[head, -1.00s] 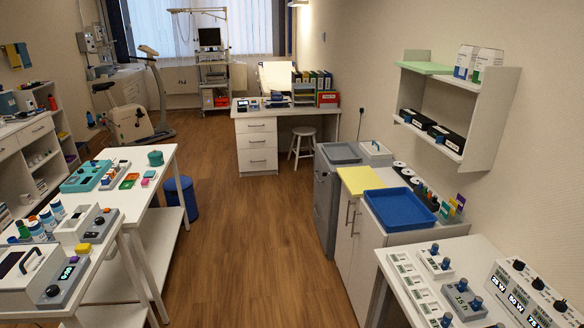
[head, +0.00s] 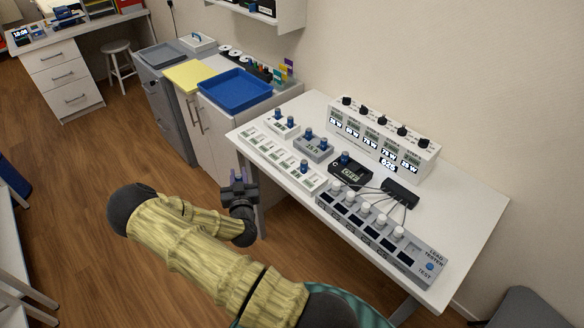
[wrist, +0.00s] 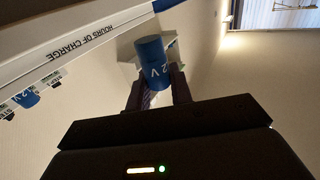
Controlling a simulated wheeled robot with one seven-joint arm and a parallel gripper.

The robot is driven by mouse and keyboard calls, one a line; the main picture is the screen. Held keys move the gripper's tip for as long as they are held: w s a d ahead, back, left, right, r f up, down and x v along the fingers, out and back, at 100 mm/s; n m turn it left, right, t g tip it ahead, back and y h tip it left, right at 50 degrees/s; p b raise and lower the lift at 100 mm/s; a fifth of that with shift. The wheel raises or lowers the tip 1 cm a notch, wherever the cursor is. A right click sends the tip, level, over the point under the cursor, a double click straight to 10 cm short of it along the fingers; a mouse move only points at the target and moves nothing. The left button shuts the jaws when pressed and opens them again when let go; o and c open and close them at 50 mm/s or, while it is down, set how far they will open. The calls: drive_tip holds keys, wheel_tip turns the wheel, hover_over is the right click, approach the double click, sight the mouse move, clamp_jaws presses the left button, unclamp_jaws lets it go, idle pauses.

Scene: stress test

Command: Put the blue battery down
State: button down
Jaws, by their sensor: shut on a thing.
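My gripper (head: 239,184) is just off the left edge of the white table (head: 470,206), near its front-left leg. In the wrist view my gripper (wrist: 157,90) is shut on a blue battery (wrist: 152,58) marked "2 V" in the part that shows. The battery sticks out beyond the fingers, clear of any surface. In the head view the held battery is small and dark, hard to make out. Other blue-capped batteries stand in grey holders (head: 314,147) and in a black "OFF" box (head: 349,171) on the table.
A white slotted card or rack (head: 265,146) lies along the table's left edge. A blue tray (head: 237,98) stands on the cabinet beyond. The table's right part is clear.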

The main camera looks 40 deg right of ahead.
drive_tip(key=s+d+r+m+g+h+b, duration=0.1)
drive_tip(key=d+r+m+g+h+b, duration=0.1)
drive_tip(key=d+r, duration=0.3)
drive_tip(key=s+d+r+m+g+h+b, duration=0.1)
drive_tip(key=d+r, duration=0.4)
drive_tip(key=d, duration=0.9)
drive_tip(key=m+g+h+b, duration=0.1)
drive_tip(key=g+h, duration=0.1)
drive_tip(key=shift+s+d+m+h, duration=0.3)
drive_tip(key=shift+r, duration=0.1)
drive_tip(key=shift+f, duration=2.9)
drive_tip(key=shift+f, duration=0.1)
drive_tip(key=shift+f, duration=1.8)
